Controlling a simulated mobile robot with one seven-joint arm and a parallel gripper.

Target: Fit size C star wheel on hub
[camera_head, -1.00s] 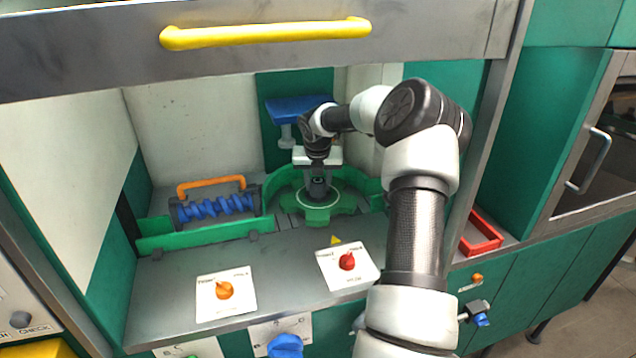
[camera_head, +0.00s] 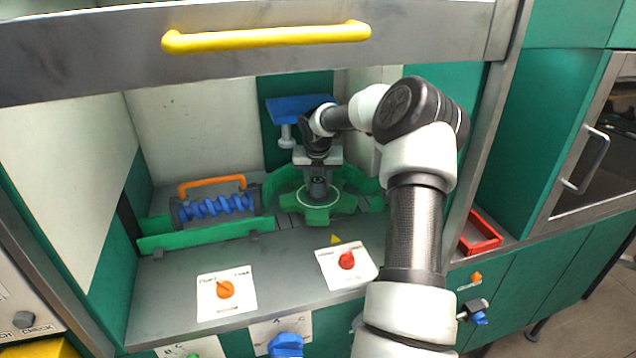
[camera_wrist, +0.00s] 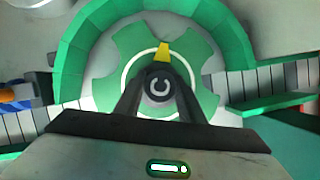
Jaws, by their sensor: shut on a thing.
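The green star wheel (camera_head: 318,214) lies flat inside the curved green guide, in the middle of the machine. In the wrist view the star wheel (camera_wrist: 208,100) shows a white ring, a yellow mark and a dark centre knob (camera_wrist: 159,87) lettered C. My gripper (camera_head: 319,186) points straight down over the wheel's centre, and its two dark fingers (camera_wrist: 160,98) are shut on the knob from both sides. The hub is hidden under the wheel, so I cannot tell how the wheel sits on it.
The curved green guide (camera_wrist: 75,45) wraps the wheel's far side. A blue screw feeder (camera_head: 215,207) with an orange handle (camera_head: 211,183) stands left, behind a green rail (camera_head: 205,234). A blue-topped post (camera_head: 298,107) stands behind. Orange (camera_head: 225,289) and red (camera_head: 347,260) knobs sit in front.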

